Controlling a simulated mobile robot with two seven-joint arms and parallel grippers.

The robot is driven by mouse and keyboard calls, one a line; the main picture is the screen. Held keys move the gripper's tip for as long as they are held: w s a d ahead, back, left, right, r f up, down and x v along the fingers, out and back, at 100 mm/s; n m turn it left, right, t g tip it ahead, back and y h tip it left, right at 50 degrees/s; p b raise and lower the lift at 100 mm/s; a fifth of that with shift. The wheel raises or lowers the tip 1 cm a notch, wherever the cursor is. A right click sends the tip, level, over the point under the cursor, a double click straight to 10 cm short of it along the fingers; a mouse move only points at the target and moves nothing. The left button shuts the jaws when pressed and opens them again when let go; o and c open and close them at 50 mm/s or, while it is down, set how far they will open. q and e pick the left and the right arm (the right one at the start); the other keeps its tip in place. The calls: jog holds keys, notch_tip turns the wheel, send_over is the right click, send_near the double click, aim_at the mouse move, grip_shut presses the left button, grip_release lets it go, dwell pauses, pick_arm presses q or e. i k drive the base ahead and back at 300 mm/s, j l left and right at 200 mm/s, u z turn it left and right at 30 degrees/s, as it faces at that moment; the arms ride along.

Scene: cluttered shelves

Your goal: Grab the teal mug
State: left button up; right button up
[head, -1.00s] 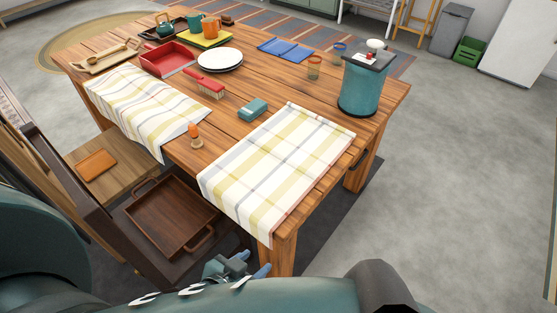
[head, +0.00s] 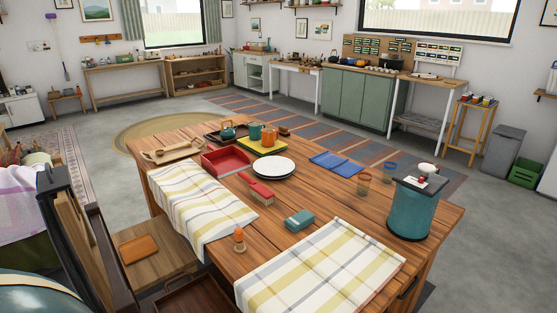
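The teal mug (head: 255,131) stands upright at the far side of the wooden table (head: 330,205). An orange mug (head: 269,137) is close beside it on the right and slightly nearer. Both are at a yellow board or tray (head: 264,148); I cannot tell whether the teal mug rests on it or just behind it. A teal teapot (head: 228,130) is just left of the mug, on a dark tray (head: 211,137). Neither of my grippers is in view.
A red tray (head: 227,161), white plates (head: 273,167) and a red brush (head: 260,190) lie nearer than the mug. A teal bin-like container (head: 412,213) stands at the table's right end. Grey floor at the right is open.

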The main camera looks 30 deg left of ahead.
aim_at(254, 128)
jog(key=i+l+z, duration=0.35)
jog(key=i+l, duration=0.15)
jog(key=l, duration=0.2)
jog(key=i+l+z, duration=0.3)
jog(key=i+l, duration=0.35)
jog(key=i, duration=1.6)
jog(key=i+l, duration=0.1)
jog(key=i, duration=0.45)
jog(key=i+u, duration=0.15)
jog(key=i, duration=0.35)
jog(key=i+l, duration=0.25)
jog(key=i, duration=0.3)
jog(key=i+j+u, duration=0.15)
jog(key=i+u, duration=0.55)
jog(key=u, duration=0.25)
jog(key=i+l+u, duration=0.1)
jog(key=i+u, duration=0.35)
jog(key=i+j+u, duration=0.2)
jog(key=i+u, duration=1.35)
jog(key=i, duration=0.45)
jog(key=i+l+u, duration=0.1)
jog(key=i+u, duration=0.2)
jog(key=i, duration=0.45)
